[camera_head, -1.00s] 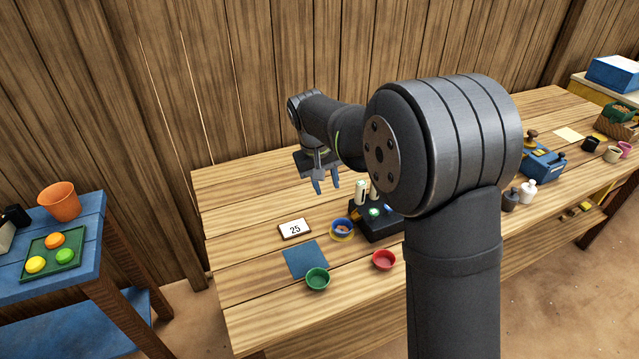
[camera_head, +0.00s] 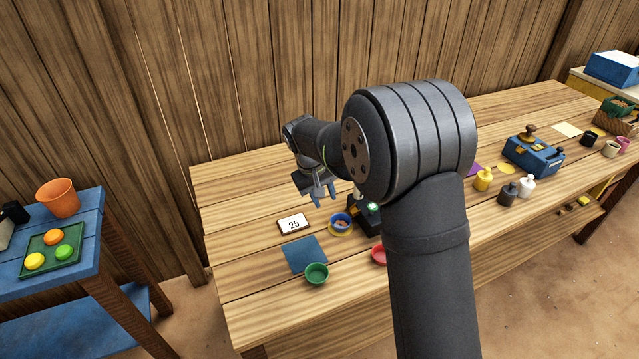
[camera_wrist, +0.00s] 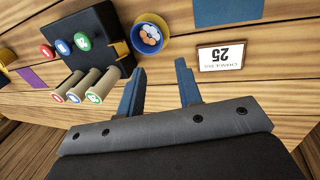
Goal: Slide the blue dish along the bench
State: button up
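The blue dish (camera_head: 341,220) stands on a yellow ring or saucer on the bench, with small orange and white things inside. In the wrist view the dish (camera_wrist: 149,36) shows beyond my fingers, near the top middle. My gripper (camera_head: 323,198) is above the bench, behind the dish in the head view. Its two blue fingers are apart with nothing between them, as the wrist view also shows of my gripper (camera_wrist: 161,86). The fingers do not appear to touch the dish.
A black device (camera_wrist: 88,40) with coloured buttons stands close beside the dish. A card reading 25 (camera_head: 294,224), a blue mat (camera_head: 305,254), a green bowl (camera_head: 316,273) and a partly hidden red bowl (camera_head: 379,254) are near. The bench's back left is clear.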

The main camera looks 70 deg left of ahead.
aim_at(332, 222)
jog(key=x, duration=1.1)
grip_shut()
